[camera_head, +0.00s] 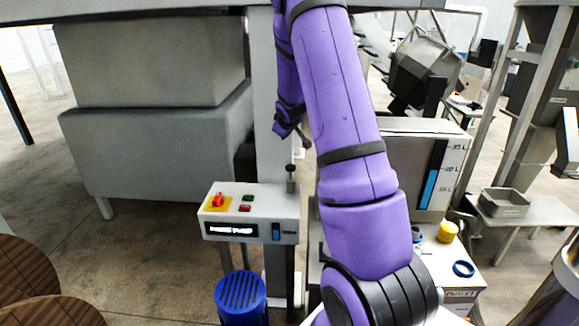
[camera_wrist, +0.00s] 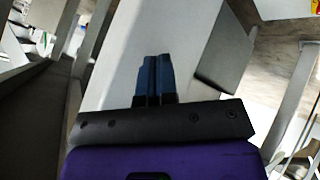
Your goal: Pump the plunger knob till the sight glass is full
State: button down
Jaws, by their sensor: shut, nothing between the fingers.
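A white control box (camera_head: 250,213) with a lit display reading what looks like "PRIME PUMP" stands left of my arm in the head view. A dark knob on a thin upright rod (camera_head: 290,180) rises at its back right corner and looks like the plunger knob. A small upright window (camera_head: 276,231) on the box front shows blue. A grey tank (camera_head: 400,165) at right has a litre-marked gauge (camera_head: 430,188), blue in its lower part, dark above. My gripper (camera_wrist: 155,78) is shut and empty in the wrist view. In the head view my arm's end hangs above the knob, apart from it.
The box top carries a red switch (camera_head: 217,200) on a yellow plate and small green and red buttons. A blue ribbed motor (camera_head: 241,296) stands below. A grey post (camera_head: 273,130) rises behind the box. A yellow cap (camera_head: 447,231) and blue ring (camera_head: 463,269) lie right.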

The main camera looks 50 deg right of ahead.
aim_at(289, 166)
jog(key=d+f, duration=0.2)
jog(key=f, duration=0.1)
jog(key=shift+w+d, duration=0.35)
jog(key=shift+w, duration=0.05)
jog(key=shift+f, duration=4.4)
jog(key=shift+f, duration=0.1)
jog(key=shift+f, duration=0.3)
